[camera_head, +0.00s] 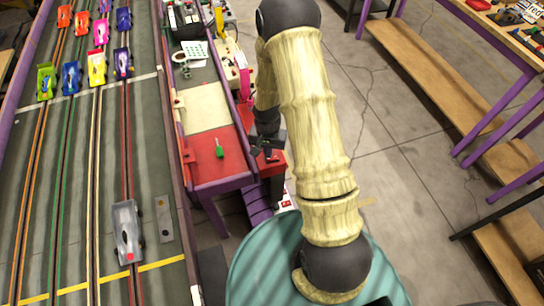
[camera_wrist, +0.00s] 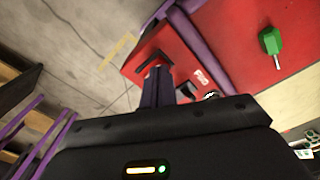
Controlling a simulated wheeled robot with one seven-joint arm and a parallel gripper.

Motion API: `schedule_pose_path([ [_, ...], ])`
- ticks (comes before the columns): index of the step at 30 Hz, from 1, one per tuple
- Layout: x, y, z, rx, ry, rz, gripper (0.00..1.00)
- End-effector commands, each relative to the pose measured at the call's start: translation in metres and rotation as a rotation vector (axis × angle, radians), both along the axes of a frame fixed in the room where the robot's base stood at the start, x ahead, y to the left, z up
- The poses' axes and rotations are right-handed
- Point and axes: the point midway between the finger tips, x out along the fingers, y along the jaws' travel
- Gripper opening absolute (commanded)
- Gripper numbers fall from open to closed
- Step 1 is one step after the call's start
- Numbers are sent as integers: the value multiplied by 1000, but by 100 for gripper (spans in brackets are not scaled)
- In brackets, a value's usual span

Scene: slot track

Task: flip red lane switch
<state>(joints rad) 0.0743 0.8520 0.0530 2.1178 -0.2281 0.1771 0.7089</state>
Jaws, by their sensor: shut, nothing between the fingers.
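The red lane switch box (camera_wrist: 178,45) has a red top, a white label, a black slot and a small black switch part (camera_wrist: 187,90) in the wrist view. In the head view the red box (camera_head: 277,158) sticks out from the right side of the purple-edged bench. My gripper (camera_wrist: 158,72) is shut and empty, its dark fingers over the box's near part in the wrist view. I cannot tell whether they touch it. In the head view my gripper (camera_head: 267,152) is just above the box and partly covers it. The switch lever is not clear there.
A green-handled item (camera_head: 219,149) lies on the red bench top (camera_head: 205,168) to the left. The slot track (camera_head: 100,200) with several toy cars and one grey car (camera_head: 128,232) is further left. Floor (camera_head: 400,150) is free on the right, before a wooden shelf (camera_head: 435,65).

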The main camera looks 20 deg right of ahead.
Motion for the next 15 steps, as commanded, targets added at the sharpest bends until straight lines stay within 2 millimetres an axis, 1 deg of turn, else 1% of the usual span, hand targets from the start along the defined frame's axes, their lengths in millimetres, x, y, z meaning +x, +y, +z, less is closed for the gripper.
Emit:
schedule_pose_path([
  [15, 0, 0, -7, 0, 0, 0, 0],
])
